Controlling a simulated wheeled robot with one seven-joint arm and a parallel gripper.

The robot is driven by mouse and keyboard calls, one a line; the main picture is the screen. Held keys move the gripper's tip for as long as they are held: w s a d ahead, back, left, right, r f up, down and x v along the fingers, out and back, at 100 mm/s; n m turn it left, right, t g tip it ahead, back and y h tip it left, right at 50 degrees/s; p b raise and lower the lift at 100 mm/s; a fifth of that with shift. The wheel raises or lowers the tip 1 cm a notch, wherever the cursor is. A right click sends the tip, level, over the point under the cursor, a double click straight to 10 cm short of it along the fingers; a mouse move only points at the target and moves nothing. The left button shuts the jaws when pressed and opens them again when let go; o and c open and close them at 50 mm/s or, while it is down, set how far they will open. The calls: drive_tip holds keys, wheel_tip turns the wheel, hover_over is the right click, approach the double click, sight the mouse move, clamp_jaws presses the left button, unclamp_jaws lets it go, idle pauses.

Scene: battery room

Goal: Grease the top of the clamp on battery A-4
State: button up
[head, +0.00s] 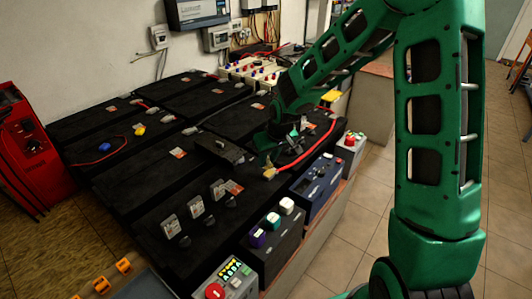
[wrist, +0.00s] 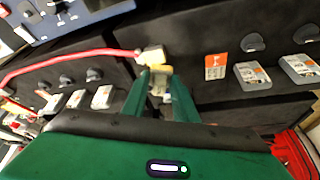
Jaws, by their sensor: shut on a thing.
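My gripper (head: 268,160) reaches down over the black batteries in the head view. In the wrist view its two green fingers (wrist: 160,78) are shut on a small pale thing (wrist: 159,88), mostly hidden between them. Just beyond the fingertips is a tan clamp (wrist: 152,54) at the end of a red cable (wrist: 75,61). The clamp also shows in the head view (head: 268,174), below the gripper. I cannot tell whether the held thing touches the clamp. An orange label (wrist: 215,67) lies right of the clamp; its writing is not legible.
Grey tags (head: 196,206) stand on the nearer battery. Jars with coloured caps (head: 272,220), a blue box (head: 318,182) and a control box with a red button (head: 232,279) line the front edge. A red charger (head: 27,143) stands at left.

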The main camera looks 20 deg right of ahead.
drive_tip(key=shift+r, duration=1.55)
